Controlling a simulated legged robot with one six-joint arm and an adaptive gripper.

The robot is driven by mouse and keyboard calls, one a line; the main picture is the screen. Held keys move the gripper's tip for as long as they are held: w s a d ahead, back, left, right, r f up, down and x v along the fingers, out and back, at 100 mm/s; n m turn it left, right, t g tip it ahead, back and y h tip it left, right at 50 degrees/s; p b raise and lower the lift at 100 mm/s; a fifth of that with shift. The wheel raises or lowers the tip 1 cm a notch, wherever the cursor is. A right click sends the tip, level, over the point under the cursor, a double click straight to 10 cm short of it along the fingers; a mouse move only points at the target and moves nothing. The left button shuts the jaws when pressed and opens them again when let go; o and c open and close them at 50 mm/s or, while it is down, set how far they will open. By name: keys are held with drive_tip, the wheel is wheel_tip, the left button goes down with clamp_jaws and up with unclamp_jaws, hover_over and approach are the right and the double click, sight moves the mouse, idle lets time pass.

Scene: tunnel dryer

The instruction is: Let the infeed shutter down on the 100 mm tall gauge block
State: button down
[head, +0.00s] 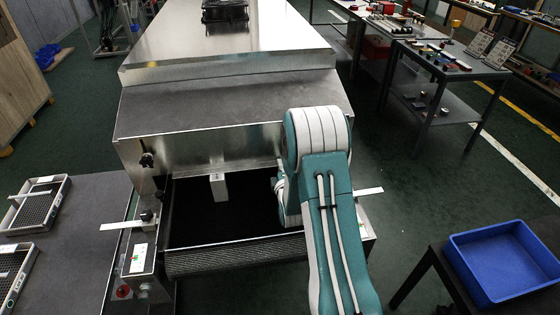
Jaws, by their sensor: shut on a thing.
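The infeed shutter (210,148) is the bright metal plate across the tunnel mouth, under the dark front hood. A pale upright gauge block (218,188) stands on the dark belt beneath it, left of the middle of the opening. Its top is close to the shutter's lower edge; I cannot tell whether they touch. A black knob (147,160) sits at the shutter's left end. My teal and white arm covers the right end of the shutter and opening. My gripper is hidden behind the arm, so what it holds is not visible.
The belt (235,255) runs out to a front roller. Metal strips stick out at both sides (120,226). Mesh trays (37,203) lie on the left table. A blue bin (505,262) is at the right. Tool-laden benches (440,60) stand at the back right.

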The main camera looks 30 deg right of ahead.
drive_tip(key=shift+f, duration=0.1)
drive_tip(key=c, duration=0.8)
unclamp_jaws()
drive_tip(key=shift+c, duration=0.2)
drive_tip(key=v, duration=1.2)
drive_tip(key=shift+w, duration=0.1)
